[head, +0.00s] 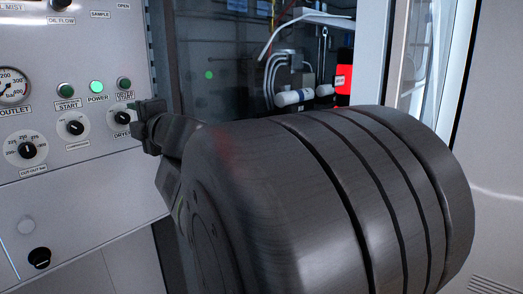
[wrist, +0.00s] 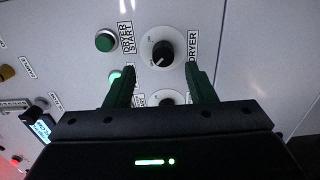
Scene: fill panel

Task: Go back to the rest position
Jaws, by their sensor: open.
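My gripper (head: 147,125) is at the right edge of the control panel (head: 75,190) in the head view, close to the dryer knob (head: 122,118). In the wrist view my gripper (wrist: 160,90) has its two fingers wide apart, with nothing between them. The black dryer knob (wrist: 162,54) on its pale round dial shows beyond the fingertips. Whether a finger touches the panel cannot be told. My dark wrist hides part of the lower panel in the wrist view.
The panel carries a pressure gauge (head: 13,86), a cut-out bar knob (head: 27,150), a compressor knob (head: 75,127) and a lit green power button (head: 96,87). Behind my arm is a glass-fronted bay with hoses and white cylinders (head: 293,97). A pale door (head: 497,150) stands at the right.

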